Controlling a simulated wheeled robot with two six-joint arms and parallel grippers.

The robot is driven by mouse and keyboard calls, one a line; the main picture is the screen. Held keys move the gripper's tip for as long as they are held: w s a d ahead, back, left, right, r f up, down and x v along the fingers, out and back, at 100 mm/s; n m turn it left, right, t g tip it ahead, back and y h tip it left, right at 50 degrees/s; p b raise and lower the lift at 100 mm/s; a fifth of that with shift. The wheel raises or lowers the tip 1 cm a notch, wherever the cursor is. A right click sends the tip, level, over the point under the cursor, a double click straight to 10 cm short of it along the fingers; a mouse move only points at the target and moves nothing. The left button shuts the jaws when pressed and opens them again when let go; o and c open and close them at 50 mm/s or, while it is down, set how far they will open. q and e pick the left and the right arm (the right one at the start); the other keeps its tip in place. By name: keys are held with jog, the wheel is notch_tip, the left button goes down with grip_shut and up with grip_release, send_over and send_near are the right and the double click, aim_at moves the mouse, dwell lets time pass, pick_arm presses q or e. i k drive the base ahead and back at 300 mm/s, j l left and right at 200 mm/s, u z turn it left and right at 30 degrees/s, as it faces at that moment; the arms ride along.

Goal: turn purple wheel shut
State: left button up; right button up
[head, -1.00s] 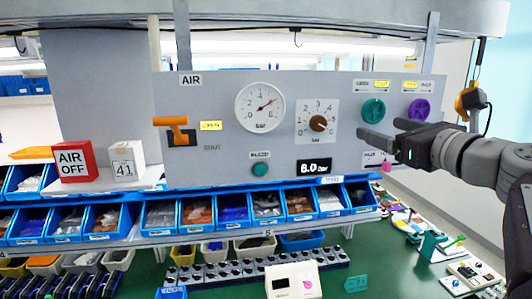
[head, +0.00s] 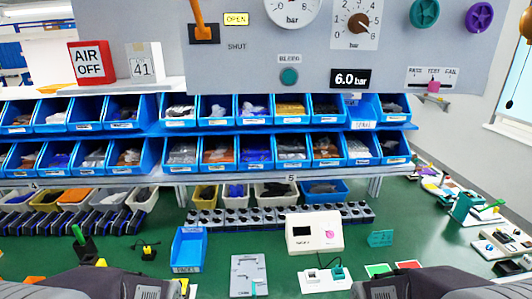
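The purple wheel (head: 479,17) is at the upper right of the grey panel (head: 250,68) in the head view. Its spokes show, but any label above it is outside the picture. No gripper touches either wheel. Only parts of my own arms show at the bottom corners; neither gripper is in view.
The display (head: 352,79) reads 6.0 bar. Blue bins (head: 220,168) line shelves below the panel. Fixtures, including a white box (head: 314,232), stand on the green bench.

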aim_at(478, 18)
jog(key=z, duration=1.35)
